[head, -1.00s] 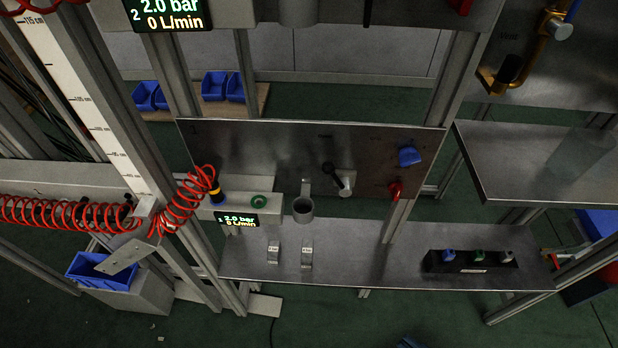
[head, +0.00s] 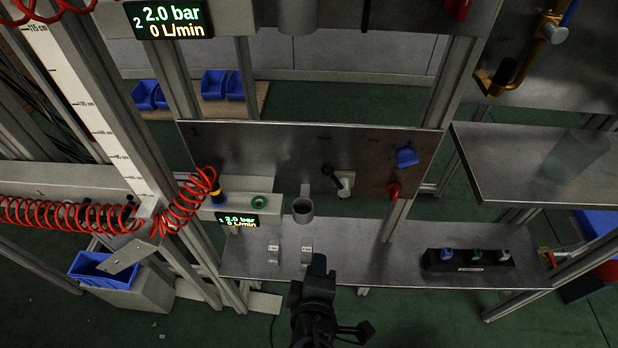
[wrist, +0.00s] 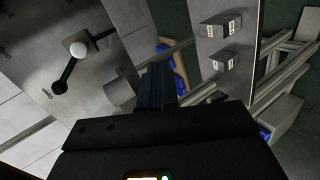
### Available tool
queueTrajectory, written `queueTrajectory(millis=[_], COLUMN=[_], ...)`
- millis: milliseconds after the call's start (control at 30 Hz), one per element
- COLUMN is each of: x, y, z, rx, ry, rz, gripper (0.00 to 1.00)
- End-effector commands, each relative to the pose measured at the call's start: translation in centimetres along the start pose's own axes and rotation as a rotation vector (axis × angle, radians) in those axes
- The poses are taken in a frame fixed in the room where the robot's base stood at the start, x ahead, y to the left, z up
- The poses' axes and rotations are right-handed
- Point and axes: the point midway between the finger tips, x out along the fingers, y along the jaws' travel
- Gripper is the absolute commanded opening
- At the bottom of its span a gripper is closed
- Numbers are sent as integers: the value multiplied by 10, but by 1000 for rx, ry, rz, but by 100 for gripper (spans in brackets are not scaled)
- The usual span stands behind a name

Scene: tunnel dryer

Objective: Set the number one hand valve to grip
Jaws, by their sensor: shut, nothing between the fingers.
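The hand valve is on the upright metal panel (head: 270,150) of the station marked 1. It has a black lever (head: 330,174) on a pale body (head: 345,182), and the lever points up and to the left in the head view.
A blue knob (head: 407,156) and a red knob (head: 394,190) sit right of the valve. A grey cup (head: 302,209) and a display (head: 238,219) are at its left. The shelf (head: 375,262) holds two small labelled blocks and a black fittings rack (head: 466,261).

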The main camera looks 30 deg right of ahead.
Motion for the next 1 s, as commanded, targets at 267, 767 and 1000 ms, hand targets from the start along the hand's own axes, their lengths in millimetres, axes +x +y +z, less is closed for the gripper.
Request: queueTrajectory(millis=[267, 767, 1000], x=[-25, -75, -75], y=[61, 107, 107], z=[-70, -115, -114], rx=[-2, 83, 83], ry=[-159, -301, -301], rz=[262, 465, 464], gripper=[0, 0, 0])
